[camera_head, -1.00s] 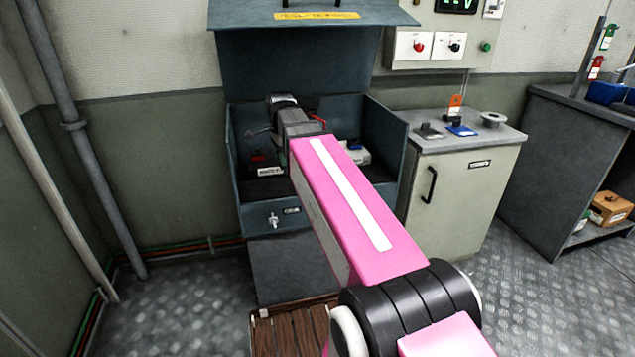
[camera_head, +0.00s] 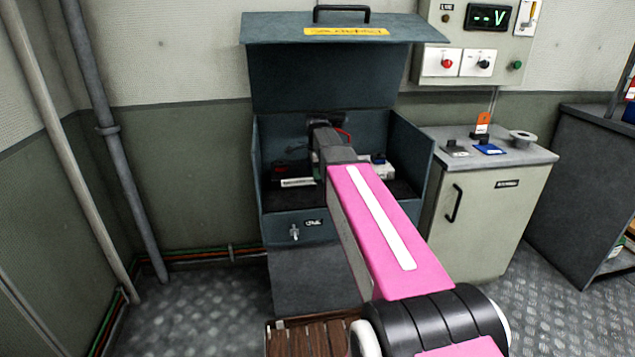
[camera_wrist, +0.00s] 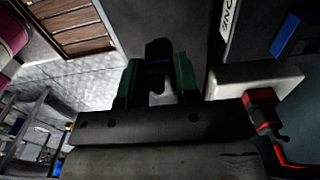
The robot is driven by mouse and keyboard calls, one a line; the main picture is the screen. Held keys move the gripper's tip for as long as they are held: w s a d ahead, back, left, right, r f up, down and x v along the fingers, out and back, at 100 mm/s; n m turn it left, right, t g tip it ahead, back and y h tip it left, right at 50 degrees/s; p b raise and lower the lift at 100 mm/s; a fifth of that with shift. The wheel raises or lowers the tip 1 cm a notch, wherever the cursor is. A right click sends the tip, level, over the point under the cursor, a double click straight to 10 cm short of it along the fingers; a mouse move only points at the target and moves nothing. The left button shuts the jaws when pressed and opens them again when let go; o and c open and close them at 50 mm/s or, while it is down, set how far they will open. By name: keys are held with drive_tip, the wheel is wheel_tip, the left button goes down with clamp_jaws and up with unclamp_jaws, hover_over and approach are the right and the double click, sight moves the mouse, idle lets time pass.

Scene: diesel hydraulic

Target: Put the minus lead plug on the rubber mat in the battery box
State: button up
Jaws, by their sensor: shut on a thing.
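The battery box (camera_head: 274,226) is a blue-grey open box with its lid raised. My arm reaches over its front wall, and my gripper is inside, mostly hidden by the wrist in the head view. In the wrist view my gripper (camera_wrist: 158,70) has its green fingers shut on a dark blue-black piece, which I take as the minus lead plug (camera_wrist: 157,48). The dark rubber mat (camera_head: 400,190) shows on the box floor beside my arm. I cannot tell whether the plug touches the mat.
A red plug (camera_wrist: 261,106) with a red cable sits by a pale block (camera_wrist: 250,80) close to my fingers. The box walls surround my wrist. A grey cabinet (camera_head: 480,215) with small parts on top stands to the right. A wooden slatted step (camera_head: 310,338) lies in front.

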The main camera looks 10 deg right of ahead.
sight(317, 181)
drive_tip(key=shift+f, duration=2.05)
drive_tip(key=shift+f, duration=0.15)
drive_tip(key=o, duration=1)
wheel_tip(317, 181, up, 12)
drive_tip(key=shift+r, duration=0.2)
